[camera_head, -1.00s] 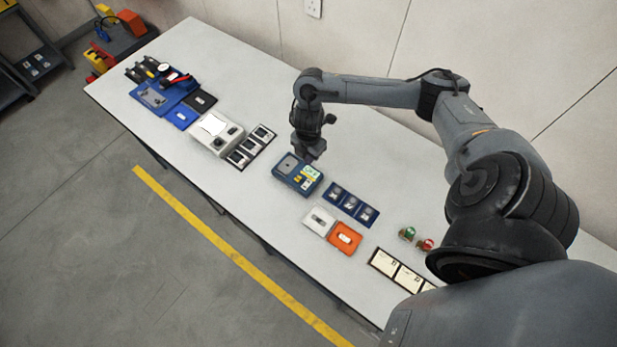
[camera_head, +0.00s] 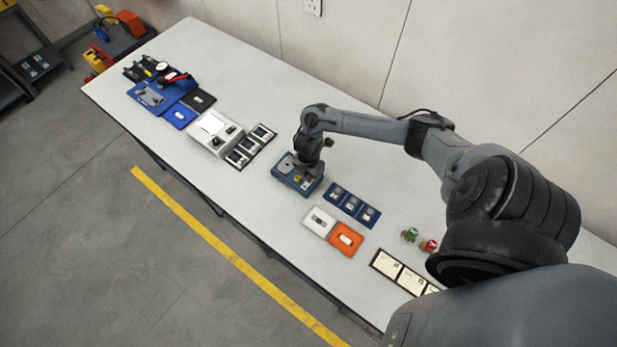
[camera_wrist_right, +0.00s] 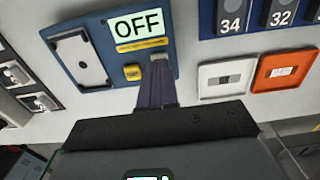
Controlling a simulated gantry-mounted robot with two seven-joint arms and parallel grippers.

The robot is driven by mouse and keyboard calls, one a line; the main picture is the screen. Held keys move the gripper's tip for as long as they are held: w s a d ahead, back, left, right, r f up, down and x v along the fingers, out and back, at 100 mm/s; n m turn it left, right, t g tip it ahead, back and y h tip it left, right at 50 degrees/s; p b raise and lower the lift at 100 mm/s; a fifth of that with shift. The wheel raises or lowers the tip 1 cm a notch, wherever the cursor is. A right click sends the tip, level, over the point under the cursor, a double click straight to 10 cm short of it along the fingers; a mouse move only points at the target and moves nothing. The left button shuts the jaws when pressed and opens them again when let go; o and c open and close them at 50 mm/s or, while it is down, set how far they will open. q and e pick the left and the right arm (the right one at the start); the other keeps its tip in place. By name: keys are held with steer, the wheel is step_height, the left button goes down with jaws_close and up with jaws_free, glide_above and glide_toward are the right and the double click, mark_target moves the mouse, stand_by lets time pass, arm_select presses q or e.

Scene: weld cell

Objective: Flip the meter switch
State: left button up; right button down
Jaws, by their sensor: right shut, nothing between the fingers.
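The meter is a blue box (camera_head: 281,172) on the table in the head view. In the right wrist view the blue meter panel (camera_wrist_right: 108,18) carries a display (camera_wrist_right: 139,22) reading OFF, a grey plate (camera_wrist_right: 80,58) and a small yellow piece (camera_wrist_right: 133,72). My right gripper (camera_head: 303,174) is over the meter's right part. In the wrist view its shut, empty fingers (camera_wrist_right: 159,68) reach the panel just right of the yellow piece, below the display. They cover what lies under their tips, so I cannot tell whether they touch the switch. My left gripper is not in view.
A blue three-part strip (camera_head: 351,205), a white tile (camera_head: 319,221) and an orange tile (camera_head: 345,239) lie right of the meter. A white box (camera_head: 213,131) stands to its left. Bare table lies between the meter and the back wall.

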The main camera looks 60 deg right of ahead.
steer(key=shift+f, duration=0.75)
